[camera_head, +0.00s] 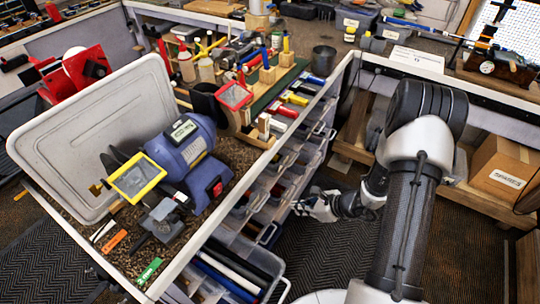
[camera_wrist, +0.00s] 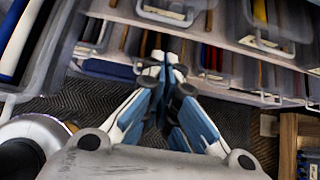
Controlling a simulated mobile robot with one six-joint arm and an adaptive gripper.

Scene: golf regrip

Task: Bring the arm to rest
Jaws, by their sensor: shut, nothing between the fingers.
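My gripper (camera_head: 309,205) hangs low in front of the bench's drawer side in the head view, at the end of my arm. In the wrist view my gripper (camera_wrist: 165,72) points toward open-topped bins, its blue and white fingers brought together with nothing held between them. The fingertips look close to the bins, but I cannot tell whether they touch anything.
Clear bins (camera_head: 262,206) fill shelves under the workbench. A bin of rods (camera_head: 232,268) sits low in front. A blue grinder (camera_head: 186,155) and tools stand on the bench. A cardboard box (camera_head: 503,168) is at right. The dark patterned floor (camera_head: 320,262) has free room.

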